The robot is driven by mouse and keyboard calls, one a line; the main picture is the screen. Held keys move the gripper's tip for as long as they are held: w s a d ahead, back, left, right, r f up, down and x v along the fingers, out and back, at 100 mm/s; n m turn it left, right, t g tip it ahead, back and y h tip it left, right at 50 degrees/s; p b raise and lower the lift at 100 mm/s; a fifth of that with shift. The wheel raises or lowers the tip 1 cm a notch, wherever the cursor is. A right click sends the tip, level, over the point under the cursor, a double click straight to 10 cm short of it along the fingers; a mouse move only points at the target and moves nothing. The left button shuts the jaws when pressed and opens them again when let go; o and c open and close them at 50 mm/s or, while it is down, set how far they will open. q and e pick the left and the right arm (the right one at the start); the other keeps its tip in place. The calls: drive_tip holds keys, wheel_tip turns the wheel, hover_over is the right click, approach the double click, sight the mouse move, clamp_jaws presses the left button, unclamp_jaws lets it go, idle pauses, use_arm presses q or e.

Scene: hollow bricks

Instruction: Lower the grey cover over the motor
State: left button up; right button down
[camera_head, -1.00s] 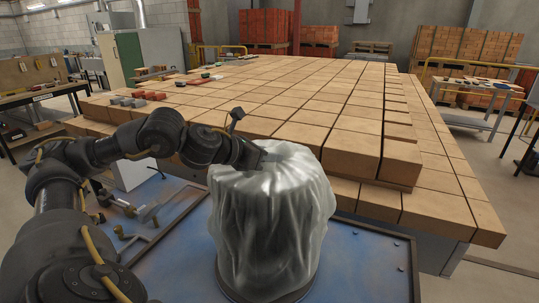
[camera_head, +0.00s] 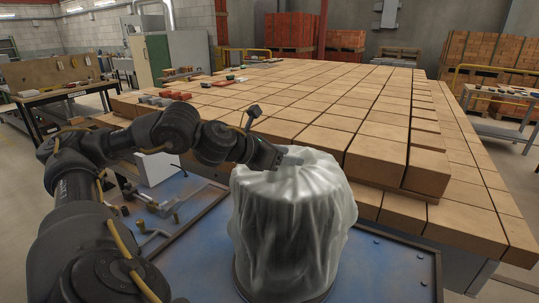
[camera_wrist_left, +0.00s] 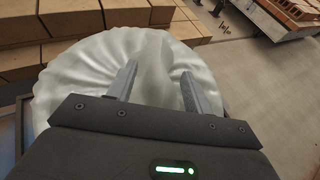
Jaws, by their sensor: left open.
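The grey cover (camera_head: 292,225) is a shiny, wrinkled sheet draped over a round upright form on the blue platform. It hangs in folds almost to the bottom, where a dark round base (camera_head: 290,295) shows. The motor itself is hidden under it. My left gripper (camera_head: 290,158) is at the cover's top, its fingers apart. In the left wrist view the left gripper (camera_wrist_left: 158,85) has its two fingers spread over the pale cover (camera_wrist_left: 85,75), with a raised fold of cloth between them. I cannot tell whether the fingers touch the cloth. My right gripper is not in view.
A large stack of tan bricks (camera_head: 350,110) stands right behind the cover. The blue platform (camera_head: 385,265) has a raised rim and small bolts. Metal fittings (camera_head: 160,205) lie at its left. A workbench (camera_head: 60,95) stands at the far left.

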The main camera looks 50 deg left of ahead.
use_arm(q)
drive_tip(key=b+v, duration=0.2)
drive_tip(key=v, duration=0.4)
drive_tip(key=shift+s+f+b, duration=0.15)
drive_tip(key=shift+b, duration=0.15)
drive_tip(key=shift+b+v, duration=0.3)
drive_tip(key=shift+v, duration=0.55)
drive_tip(key=shift+s+r, duration=0.25)
drive_tip(key=shift+r, duration=0.05)
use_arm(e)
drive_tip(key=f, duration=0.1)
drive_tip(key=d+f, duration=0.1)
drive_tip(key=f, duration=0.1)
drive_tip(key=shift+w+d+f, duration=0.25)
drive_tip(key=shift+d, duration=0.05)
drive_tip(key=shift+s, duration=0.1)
